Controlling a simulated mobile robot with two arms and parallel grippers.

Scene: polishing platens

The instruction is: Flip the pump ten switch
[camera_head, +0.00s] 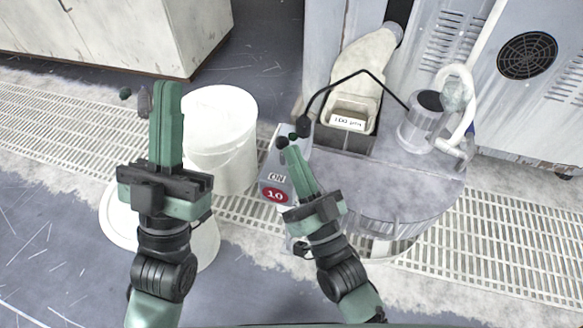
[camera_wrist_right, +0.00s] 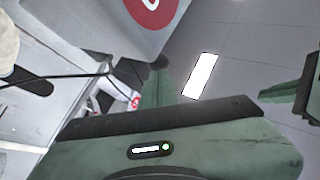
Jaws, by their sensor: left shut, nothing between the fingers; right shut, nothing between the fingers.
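The pump ten switch box (camera_head: 275,171) is a small grey box with an ON label and a red round label with a white 10. It stands between the white bucket and the grey round-fronted unit. Its red label also shows at the top of the right wrist view (camera_wrist_right: 150,8). My right gripper (camera_head: 288,148) is shut and empty, with its fingertips over the upper right part of the box. They hide that part, so I cannot tell the lever's position or whether they touch it. My left gripper (camera_head: 165,92) is shut and empty, in front of the bucket.
The grey unit (camera_head: 415,190) is on the right, carrying a clear cylinder (camera_head: 420,122) and a labelled container (camera_head: 352,108). A black cable (camera_head: 345,78) arches over it.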

